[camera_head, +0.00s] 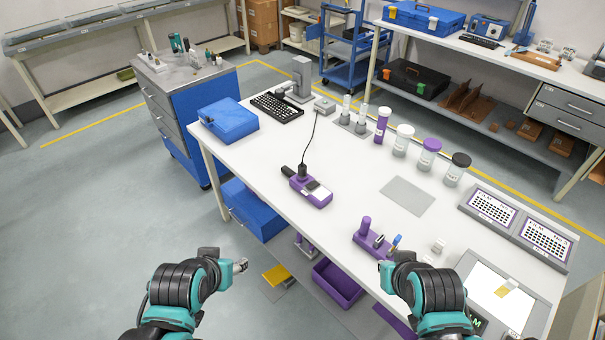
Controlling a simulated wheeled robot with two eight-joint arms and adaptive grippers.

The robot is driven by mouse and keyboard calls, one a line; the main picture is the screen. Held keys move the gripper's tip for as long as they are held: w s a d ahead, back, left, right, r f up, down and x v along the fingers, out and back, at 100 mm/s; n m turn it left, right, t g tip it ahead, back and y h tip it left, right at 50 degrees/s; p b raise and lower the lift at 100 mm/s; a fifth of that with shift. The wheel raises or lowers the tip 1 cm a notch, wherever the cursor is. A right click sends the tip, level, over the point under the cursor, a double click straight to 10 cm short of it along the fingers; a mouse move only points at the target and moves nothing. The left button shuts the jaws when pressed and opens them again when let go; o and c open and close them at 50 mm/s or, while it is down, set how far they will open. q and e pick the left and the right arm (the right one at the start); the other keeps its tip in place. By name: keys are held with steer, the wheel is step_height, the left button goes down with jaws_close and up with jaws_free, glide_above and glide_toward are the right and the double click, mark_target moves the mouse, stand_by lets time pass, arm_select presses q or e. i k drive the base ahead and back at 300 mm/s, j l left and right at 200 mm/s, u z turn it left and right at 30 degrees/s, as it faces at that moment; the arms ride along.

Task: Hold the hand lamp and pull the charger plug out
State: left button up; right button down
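The likely hand lamp is a purple device (318,197) with a dark panel, lying on the white table near its front left edge. The black charger plug (303,174) stands upright at its far end, appearing to be plugged in. A thin black cable (310,140) rises from the plug toward a small grey box (324,105) farther back. My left gripper (241,265) is in front of the table, left of and below the lamp in the picture. My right gripper (384,272) is near the front edge, right of the lamp. Neither touches the lamp; their finger openings are unclear.
A purple holder (372,242) with small tools stands near my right gripper. A grey mat (407,196) lies right of the lamp. White tabletop around the lamp is clear.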

mark_target(301, 168)
steer(key=i+j+z, duration=0.35)
steer(key=j+z, duration=0.15)
steer(key=j, duration=0.25)
steer(key=i+j+z, duration=0.15)
steer(key=j+z, duration=0.15)
steer(key=i+j+z, duration=0.1)
steer(key=j+z, duration=0.15)
steer(key=j, duration=0.3)
